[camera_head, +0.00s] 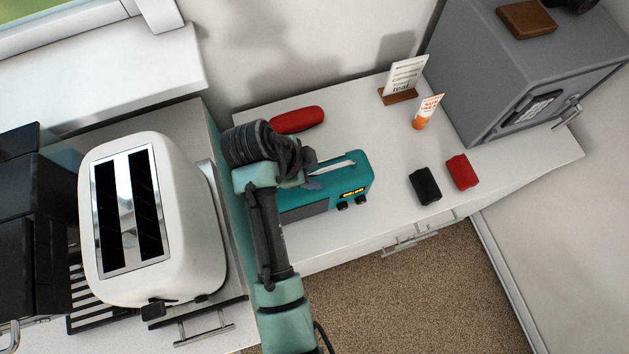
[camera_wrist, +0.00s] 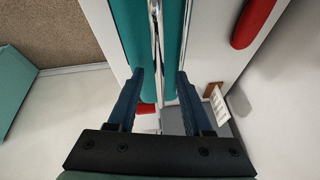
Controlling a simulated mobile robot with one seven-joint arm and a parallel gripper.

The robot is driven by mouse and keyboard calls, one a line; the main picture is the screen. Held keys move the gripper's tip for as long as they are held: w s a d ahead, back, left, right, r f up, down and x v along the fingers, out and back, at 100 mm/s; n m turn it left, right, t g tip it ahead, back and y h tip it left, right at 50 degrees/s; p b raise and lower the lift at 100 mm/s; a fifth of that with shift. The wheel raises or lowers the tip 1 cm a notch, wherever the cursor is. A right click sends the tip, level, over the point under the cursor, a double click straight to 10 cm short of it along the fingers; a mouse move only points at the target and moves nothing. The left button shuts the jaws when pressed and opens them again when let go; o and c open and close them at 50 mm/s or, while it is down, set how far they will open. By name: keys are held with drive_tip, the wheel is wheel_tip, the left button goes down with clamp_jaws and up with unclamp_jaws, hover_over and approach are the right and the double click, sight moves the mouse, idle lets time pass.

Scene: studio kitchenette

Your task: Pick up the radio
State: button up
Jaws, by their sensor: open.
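The radio (camera_head: 352,180) is a teal box with a lit yellow display and dark knobs, standing on the white counter. Its left part is hidden behind my arm in the head view. My gripper (camera_head: 312,177) is over the radio's top, near its pale handle (camera_head: 337,160). In the wrist view the radio (camera_wrist: 132,30) lies beyond the fingertips, and its silvery handle (camera_wrist: 157,30) runs between the two blue fingers of my gripper (camera_wrist: 159,75). The fingers are apart, with a gap on both sides of the handle. The lower end of the handle is hard to make out.
A red case (camera_head: 298,120) lies behind the radio. A card stand (camera_head: 400,80), an orange-white tube (camera_head: 427,112), a black box (camera_head: 425,185) and a red box (camera_head: 462,172) stand to the right, before a grey safe (camera_head: 500,75). A white toaster (camera_head: 165,230) stands left.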

drive_tip(key=shift+f, duration=0.25)
idle(0.4)
clamp_jaws()
idle(1.4)
